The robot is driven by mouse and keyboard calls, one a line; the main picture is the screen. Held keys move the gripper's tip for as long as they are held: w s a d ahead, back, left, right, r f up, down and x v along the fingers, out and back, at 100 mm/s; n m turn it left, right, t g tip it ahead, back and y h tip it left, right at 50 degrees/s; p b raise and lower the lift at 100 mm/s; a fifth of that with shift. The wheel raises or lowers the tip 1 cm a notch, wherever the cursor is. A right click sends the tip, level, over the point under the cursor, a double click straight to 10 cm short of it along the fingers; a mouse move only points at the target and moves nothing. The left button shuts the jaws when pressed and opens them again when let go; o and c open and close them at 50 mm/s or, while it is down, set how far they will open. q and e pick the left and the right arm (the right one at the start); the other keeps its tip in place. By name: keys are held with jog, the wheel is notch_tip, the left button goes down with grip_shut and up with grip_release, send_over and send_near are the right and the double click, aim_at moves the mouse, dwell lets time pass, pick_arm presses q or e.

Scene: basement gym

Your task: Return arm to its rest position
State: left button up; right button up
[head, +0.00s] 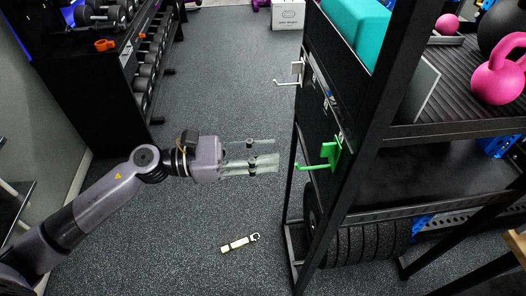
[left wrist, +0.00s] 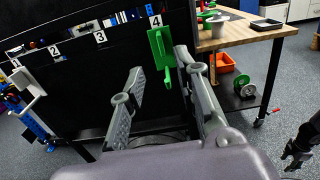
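My left arm comes in from the left in the head view, stretched toward the rack. My left gripper (head: 277,158) is open and empty, its fingers apart in the air short of the rack's side panel. In the left wrist view the fingers of the left gripper (left wrist: 160,75) are spread, with nothing held between them. A green hook (head: 327,158) is fixed to the panel just right of the fingertips; it also shows in the left wrist view (left wrist: 160,50) below the label 4. A dark jointed part (left wrist: 301,147) at the right edge there looks like my right gripper; its fingers are unclear.
A wrench-like tool (head: 240,243) lies on the floor below the left gripper. A white hook (head: 290,77) sits farther along the panel. A dumbbell rack (head: 95,95) stands at the left. The floor between the racks is otherwise mostly clear. A wooden-topped table (left wrist: 250,32) stands beyond the panel.

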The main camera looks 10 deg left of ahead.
pick_arm(q)
jog(key=w+a+f+n+t+y, duration=0.3)
jog(key=w+a+f+n+t, duration=0.15)
jog(key=f+n, duration=0.4)
jog(key=w+a+f+n+t+y, duration=0.2)
jog(key=w+a+f+n+t, duration=0.25)
jog(key=w+f+n, duration=0.35)
jog(key=s+a+f+n+g+y, duration=0.1)
jog(key=s+a+f+n+y, duration=0.15)
jog(key=f+n, duration=0.35)
jog(key=s+a+f+n+y, duration=0.2)
jog(key=a+f+n+y, duration=0.15)
jog(key=f, duration=0.55)
jog(key=s+a+f+n+g+y, duration=0.1)
jog(key=s+a+f+n+y, duration=0.15)
jog(key=f+n, duration=0.4)
jog(key=s+a+f+n+g+y, duration=0.3)
jog(key=s+f+n+g, duration=0.35)
jog(key=s+f, duration=1.15)
jog(key=s+d+f+n+g, duration=0.2)
jog(key=s+f+n, duration=0.2)
jog(key=s, duration=0.8)
jog(key=s+d+f+n+g, duration=0.3)
jog(key=s+f+n, duration=0.2)
jog(key=s, duration=0.7)
jog(key=shift+s+f+y, duration=0.15)
jog(key=shift+f+y, duration=0.2)
jog(key=shift+f, duration=0.35)
